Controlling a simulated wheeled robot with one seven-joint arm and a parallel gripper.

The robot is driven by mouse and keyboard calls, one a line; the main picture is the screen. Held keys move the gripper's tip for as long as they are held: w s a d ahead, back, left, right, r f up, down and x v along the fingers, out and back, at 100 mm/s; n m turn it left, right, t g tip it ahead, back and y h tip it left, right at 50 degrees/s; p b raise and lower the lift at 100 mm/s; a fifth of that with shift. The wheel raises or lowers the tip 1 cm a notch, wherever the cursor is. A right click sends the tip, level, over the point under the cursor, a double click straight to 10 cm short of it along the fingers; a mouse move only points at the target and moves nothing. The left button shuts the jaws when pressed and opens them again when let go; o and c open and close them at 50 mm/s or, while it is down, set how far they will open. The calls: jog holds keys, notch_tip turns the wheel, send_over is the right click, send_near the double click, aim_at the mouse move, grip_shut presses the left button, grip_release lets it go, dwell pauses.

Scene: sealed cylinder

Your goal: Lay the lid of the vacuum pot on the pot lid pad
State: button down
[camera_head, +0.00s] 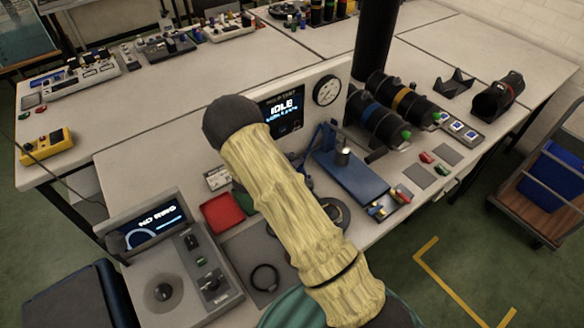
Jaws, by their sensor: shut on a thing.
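My arm, in a yellowish sleeve with a dark rounded joint at its upper end, crosses the middle of the view and covers part of the bench. My gripper is not in view, so I cannot see what it holds. I cannot make out the lid or the vacuum pot. A dark round thing (337,213) shows partly behind my sleeve; I cannot tell what it is. Flat grey squares (419,176) (447,157) lie at the right of the bench, and a larger grey mat (237,256) lies at the front left. I cannot tell which is the pot lid pad.
A black ring (265,278) lies on the grey mat. A red tray (222,213) stands behind it. A console reading "NO RING" (152,228) is at left. A blue press (350,178) and black cylinders (378,125) stand right of my arm. A dark column (376,40) rises behind.

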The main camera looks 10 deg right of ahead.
notch_tip(320, 180, down, 4)
jog(key=shift+r+p, duration=0.1)
jog(key=shift+p, duration=0.25)
jog(key=shift+f+b, duration=0.35)
jog(key=shift+f, duration=0.05)
jog(key=shift+f, duration=0.3)
jog(key=c, duration=1.2)
grip_release()
jog(key=shift+o, duration=0.2)
jog(key=shift+r, duration=0.1)
